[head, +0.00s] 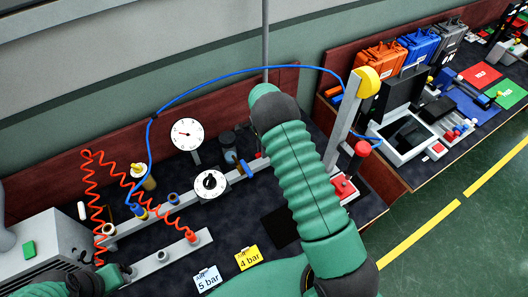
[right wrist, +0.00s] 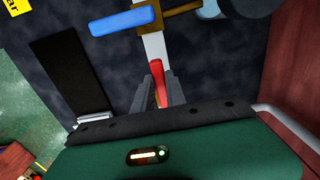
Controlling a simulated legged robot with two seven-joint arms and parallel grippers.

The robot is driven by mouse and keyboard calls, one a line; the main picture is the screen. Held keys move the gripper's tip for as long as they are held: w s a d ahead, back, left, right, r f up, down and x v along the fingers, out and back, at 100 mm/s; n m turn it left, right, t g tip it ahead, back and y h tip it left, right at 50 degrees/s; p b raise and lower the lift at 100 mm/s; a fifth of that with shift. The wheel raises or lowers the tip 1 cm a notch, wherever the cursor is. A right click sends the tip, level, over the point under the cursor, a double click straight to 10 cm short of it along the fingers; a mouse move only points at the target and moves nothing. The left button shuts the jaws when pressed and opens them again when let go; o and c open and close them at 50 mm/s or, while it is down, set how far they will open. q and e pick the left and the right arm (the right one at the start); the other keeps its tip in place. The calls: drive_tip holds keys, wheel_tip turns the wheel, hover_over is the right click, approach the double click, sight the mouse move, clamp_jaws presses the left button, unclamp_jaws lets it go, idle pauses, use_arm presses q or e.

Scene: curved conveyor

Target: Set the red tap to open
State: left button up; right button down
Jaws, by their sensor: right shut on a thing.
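The red tap's handle (right wrist: 157,80) stands between the fingers of my right gripper (right wrist: 168,92) in the right wrist view. The gripper is shut on it. The handle lies roughly along the pale pipe (right wrist: 152,45). In the head view a small red part (head: 258,155) shows just left of my right arm, which hides the gripper's fingers. A blue handle (right wrist: 125,22) lies across the pipe; it also shows in the head view (head: 246,168). Only dark and green parts of my left arm show at the lower left, and its fingers cannot be made out.
A dial gauge (head: 187,134) and a round knob (head: 210,185) stand left of the tap. An orange coiled hose (head: 90,190) and a blue hose (head: 200,76) cross the bench. Cards marked 5 bar (head: 207,279) and 4 bar (head: 247,258) lie in front. A red lever (head: 361,149) is right of my arm.

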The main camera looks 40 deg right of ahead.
drive_tip(key=shift+w+r, duration=0.1)
drive_tip(key=shift+w, duration=0.15)
drive_tip(key=c, duration=1.7)
unclamp_jaws()
drive_tip(key=shift+c, duration=0.2)
drive_tip(key=o, duration=0.4)
drive_tip(key=shift+a, duration=0.15)
drive_tip(key=shift+s, duration=0.1)
wheel_tip(320, 180, up, 17)
drive_tip(key=shift+f+b, duration=0.15)
drive_tip(key=shift+b, duration=0.9)
